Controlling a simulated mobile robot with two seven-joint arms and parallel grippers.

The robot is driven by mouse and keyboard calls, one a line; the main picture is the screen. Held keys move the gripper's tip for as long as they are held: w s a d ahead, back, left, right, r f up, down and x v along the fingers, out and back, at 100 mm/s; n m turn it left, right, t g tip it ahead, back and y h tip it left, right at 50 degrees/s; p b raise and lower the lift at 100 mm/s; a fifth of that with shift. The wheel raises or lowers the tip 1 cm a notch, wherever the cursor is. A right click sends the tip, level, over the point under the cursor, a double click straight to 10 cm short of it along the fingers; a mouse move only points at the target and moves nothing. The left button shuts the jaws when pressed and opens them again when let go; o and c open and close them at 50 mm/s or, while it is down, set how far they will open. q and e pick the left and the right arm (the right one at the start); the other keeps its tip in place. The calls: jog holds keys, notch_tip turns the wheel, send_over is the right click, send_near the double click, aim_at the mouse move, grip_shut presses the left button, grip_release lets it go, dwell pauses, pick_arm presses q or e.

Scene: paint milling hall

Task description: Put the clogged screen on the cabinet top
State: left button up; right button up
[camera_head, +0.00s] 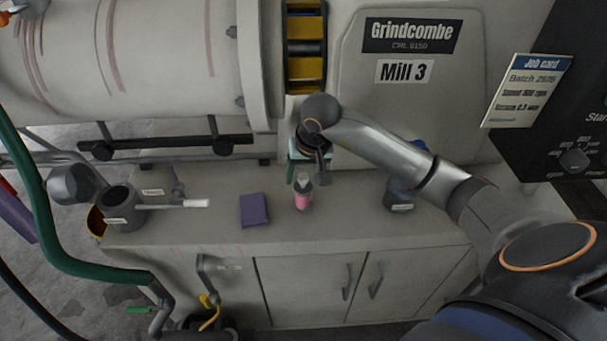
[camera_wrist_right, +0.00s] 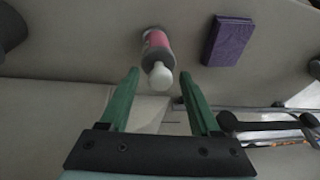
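I cannot single out the clogged screen in either view. The pale cabinet top (camera_head: 335,228) runs along the front of the mill. My right gripper (camera_head: 303,168) is over its back middle, just behind a small bottle with a pink label (camera_head: 303,193). In the right wrist view, its green fingers (camera_wrist_right: 160,100) are spread with nothing between them, and the bottle (camera_wrist_right: 158,42) stands just beyond the tips. A dark grey open cylinder (camera_head: 122,201) with a label stands at the left end of the top; its inside is too dark to read. My left gripper is not in view.
A purple block (camera_head: 254,210) lies left of the bottle. A rod with a white end (camera_head: 195,203) reaches out beside the cylinder. The front middle and right of the top are clear.

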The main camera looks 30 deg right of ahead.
jog(key=shift+r, duration=0.4)
jog(key=v, duration=1.1)
jog(key=shift+r, duration=0.25)
jog(key=shift+s, duration=0.15)
